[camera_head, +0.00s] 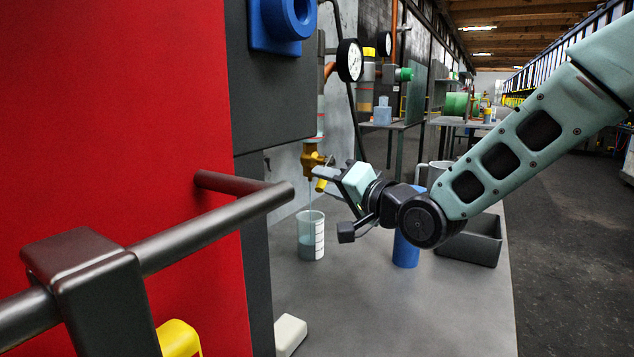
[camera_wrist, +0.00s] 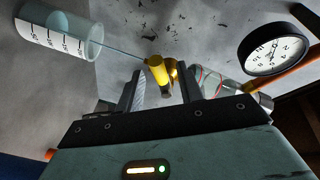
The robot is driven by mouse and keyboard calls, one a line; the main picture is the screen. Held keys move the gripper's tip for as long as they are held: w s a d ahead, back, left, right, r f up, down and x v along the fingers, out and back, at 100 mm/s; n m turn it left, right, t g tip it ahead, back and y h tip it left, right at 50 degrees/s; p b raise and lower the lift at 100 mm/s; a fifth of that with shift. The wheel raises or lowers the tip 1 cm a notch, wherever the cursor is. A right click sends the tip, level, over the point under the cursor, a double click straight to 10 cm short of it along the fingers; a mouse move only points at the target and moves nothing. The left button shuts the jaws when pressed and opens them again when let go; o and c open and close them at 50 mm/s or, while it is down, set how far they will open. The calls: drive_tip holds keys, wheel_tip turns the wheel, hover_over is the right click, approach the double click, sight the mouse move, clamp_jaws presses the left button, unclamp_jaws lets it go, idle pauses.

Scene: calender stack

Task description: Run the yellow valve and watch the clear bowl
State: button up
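A brass valve (camera_head: 312,158) with a yellow handle (camera_head: 321,185) sits on a pipe above the grey bench. A thin clear stream runs down from it into a clear, graduated beaker-like vessel (camera_head: 312,237), the only match for the bowl. The vessel stands upright and holds some liquid in its lower part. In the wrist view the vessel (camera_wrist: 62,32) is at the upper left and the stream reaches it from the valve. My gripper (camera_wrist: 160,74) is open, with a finger on each side of the yellow handle (camera_wrist: 157,70) and visible gaps. My gripper (camera_head: 326,184) partly hides the valve in the head view.
A round gauge (camera_head: 349,60) hangs above the valve. A blue cylinder (camera_head: 405,250) and a dark grey bin (camera_head: 472,240) stand right of the vessel. A red panel (camera_head: 120,150) and dark rail (camera_head: 210,232) fill the left. The front bench is mostly clear.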

drive_tip(key=shift+x, duration=2)
clamp_jaws()
